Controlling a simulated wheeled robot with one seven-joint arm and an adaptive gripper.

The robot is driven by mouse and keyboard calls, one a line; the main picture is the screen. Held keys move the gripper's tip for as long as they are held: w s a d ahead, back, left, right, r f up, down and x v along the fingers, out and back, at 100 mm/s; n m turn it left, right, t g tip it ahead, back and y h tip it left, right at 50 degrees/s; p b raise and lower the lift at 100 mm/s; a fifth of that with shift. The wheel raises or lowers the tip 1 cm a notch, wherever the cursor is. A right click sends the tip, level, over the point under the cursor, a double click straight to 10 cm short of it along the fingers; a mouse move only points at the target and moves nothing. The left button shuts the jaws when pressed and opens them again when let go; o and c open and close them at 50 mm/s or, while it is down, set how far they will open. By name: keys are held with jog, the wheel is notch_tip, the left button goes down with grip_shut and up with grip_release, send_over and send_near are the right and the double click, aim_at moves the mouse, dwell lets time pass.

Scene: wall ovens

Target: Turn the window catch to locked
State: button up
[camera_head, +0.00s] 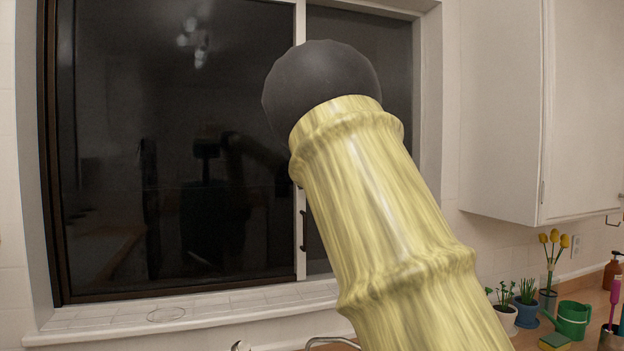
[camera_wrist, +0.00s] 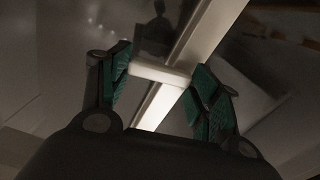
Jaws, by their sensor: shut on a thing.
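The window (camera_head: 170,150) fills the left and middle of the head view, with dark panes and a white upright bar (camera_head: 300,225) between them. The window catch, a short white piece (camera_wrist: 160,74), shows in the wrist view, lying across the white bar (camera_wrist: 205,45). My gripper (camera_wrist: 162,84) has its green-padded fingers on either side of the catch, shut on its two ends. In the head view my own arm hides the catch and my gripper. I cannot tell from these views whether the catch is locked.
A white sill (camera_head: 190,315) runs below the window, with part of a tap (camera_head: 335,342) below it. A white wall cabinet (camera_head: 545,110) hangs at the right. Potted plants (camera_head: 526,303), a green watering can (camera_head: 573,319) and a sponge (camera_head: 554,341) stand at the lower right.

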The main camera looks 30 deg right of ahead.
jog(key=n, duration=0.2)
jog(key=n+b, duration=0.1)
jog(key=shift+a+r+n, duration=0.2)
jog(key=shift+r+n, duration=0.1)
jog(key=shift+n, duration=0.1)
jog(key=n, duration=0.1)
jog(key=n+b, duration=0.2)
jog(key=shift+w+a+r+n, duration=0.1)
jog(key=shift+a+r+n, duration=0.2)
jog(key=shift+a, duration=0.05)
jog(key=n+b, duration=0.1)
jog(key=n, duration=0.1)
jog(key=a+n+b, duration=0.1)
jog(key=n, duration=0.1)
jog(key=shift+w+r, duration=0.1)
jog(key=shift+r, duration=0.05)
jog(key=shift+w+a+n+b, duration=0.15)
jog(key=shift+n+b, duration=0.35)
jog(key=shift+n, duration=0.6)
jog(key=shift+a+n+b, duration=0.2)
jog(key=shift+n+b, duration=0.25)
jog(key=shift+n, duration=0.65)
